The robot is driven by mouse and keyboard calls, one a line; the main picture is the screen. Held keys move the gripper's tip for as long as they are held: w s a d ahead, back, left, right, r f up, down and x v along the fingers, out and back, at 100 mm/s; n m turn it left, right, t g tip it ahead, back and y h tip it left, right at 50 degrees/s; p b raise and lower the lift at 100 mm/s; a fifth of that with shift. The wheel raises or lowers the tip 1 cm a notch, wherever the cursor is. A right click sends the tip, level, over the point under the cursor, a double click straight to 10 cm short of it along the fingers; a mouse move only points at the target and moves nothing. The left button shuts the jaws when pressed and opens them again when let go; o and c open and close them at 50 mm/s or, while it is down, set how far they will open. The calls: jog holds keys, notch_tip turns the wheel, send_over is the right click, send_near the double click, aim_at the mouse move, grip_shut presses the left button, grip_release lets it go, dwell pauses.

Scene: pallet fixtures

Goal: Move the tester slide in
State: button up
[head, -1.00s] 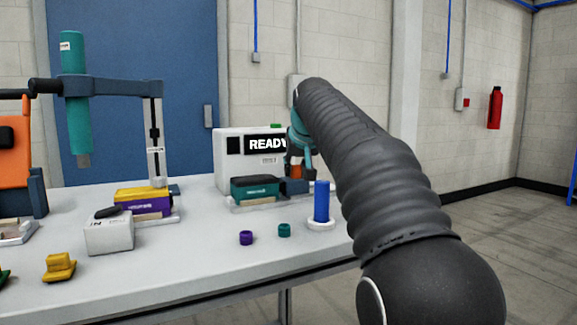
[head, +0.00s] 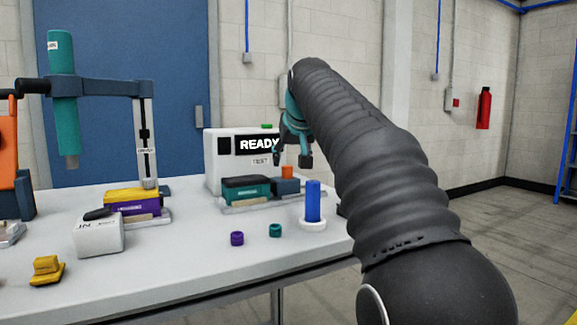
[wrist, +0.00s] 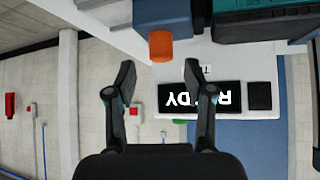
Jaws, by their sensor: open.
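The tester (head: 222,172) is a white box with a lit READY screen (head: 259,144) at the back of the table. At its foot is a pale slide rail (head: 262,205) bearing a teal and black block (head: 246,190) and, to the right, a dark blue block (head: 287,187) with an orange knob (head: 287,172). My gripper (head: 290,160) is open and empty, just above the knob in the head view. In the wrist view my gripper (wrist: 158,78) has its fingers apart, with the orange knob (wrist: 161,46) just beyond the fingertips, between their lines, untouched.
A blue post on a white base (head: 313,205) stands right of the slide. Purple (head: 237,238) and green (head: 275,230) rings lie in front. A press (head: 143,130), a small white box (head: 99,236) and yellow part (head: 46,271) are at left.

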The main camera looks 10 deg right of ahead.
jog(key=v, duration=0.7)
jog(key=shift+s+r, duration=0.25)
